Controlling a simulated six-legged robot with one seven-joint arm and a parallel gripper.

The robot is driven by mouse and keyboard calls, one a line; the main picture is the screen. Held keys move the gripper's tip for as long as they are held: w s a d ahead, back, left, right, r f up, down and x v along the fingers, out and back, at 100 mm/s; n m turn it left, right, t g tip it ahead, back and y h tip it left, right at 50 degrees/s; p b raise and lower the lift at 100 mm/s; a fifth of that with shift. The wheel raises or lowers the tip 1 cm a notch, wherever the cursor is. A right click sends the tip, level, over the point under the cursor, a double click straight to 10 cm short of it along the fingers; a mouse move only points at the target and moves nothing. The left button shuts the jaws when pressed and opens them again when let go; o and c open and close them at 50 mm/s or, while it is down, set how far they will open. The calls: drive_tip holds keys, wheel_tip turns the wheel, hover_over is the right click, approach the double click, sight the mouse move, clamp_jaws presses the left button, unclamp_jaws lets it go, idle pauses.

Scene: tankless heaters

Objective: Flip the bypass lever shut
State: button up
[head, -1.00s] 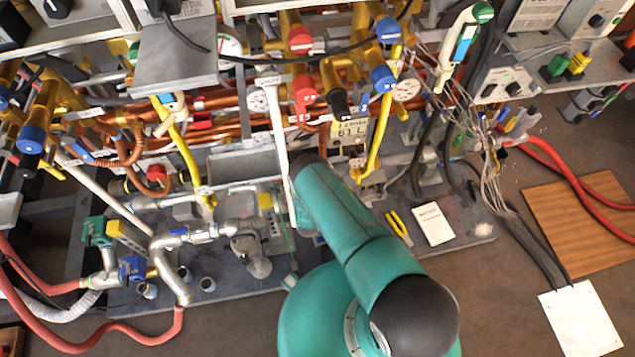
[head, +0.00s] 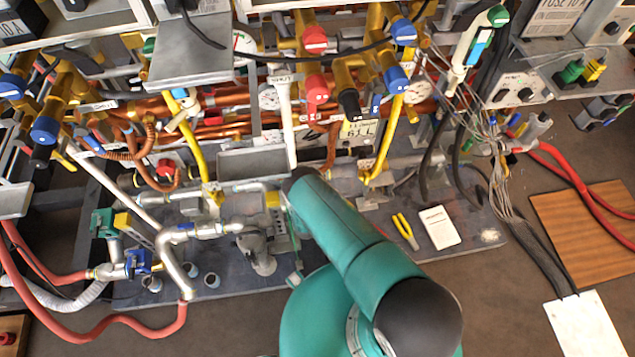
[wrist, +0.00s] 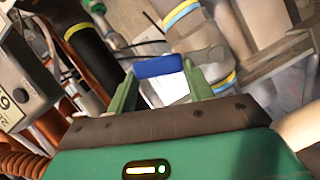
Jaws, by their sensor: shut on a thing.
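In the wrist view my gripper (wrist: 160,72) has its two green fingers on either side of a short blue bar (wrist: 158,66), which looks like the handle of the bypass lever. The fingers are shut on it, one at each end. A pale grey fitting with a yellow and blue band (wrist: 208,68) lies just beyond the bar. In the head view my teal arm reaches into the pipework, and its own links hide the gripper and the lever. I cannot tell the lever's angle to its pipe.
In the wrist view an orange corrugated hose (wrist: 18,162) and a grey box (wrist: 22,85) crowd the left side. In the head view a white upright pipe (head: 287,125), a yellow pipe (head: 388,140) and blue-capped valves (head: 396,78) stand close around the arm. Pliers (head: 405,231) lie on the base plate.

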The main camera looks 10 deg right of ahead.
drive_tip(key=shift+a, duration=0.1)
drive_tip(key=o, duration=1.4)
drive_tip(key=shift+s, duration=0.1)
drive_tip(key=v, duration=1.3)
drive_tip(key=shift+s, duration=0.25)
drive_tip(key=shift+a+r, duration=0.15)
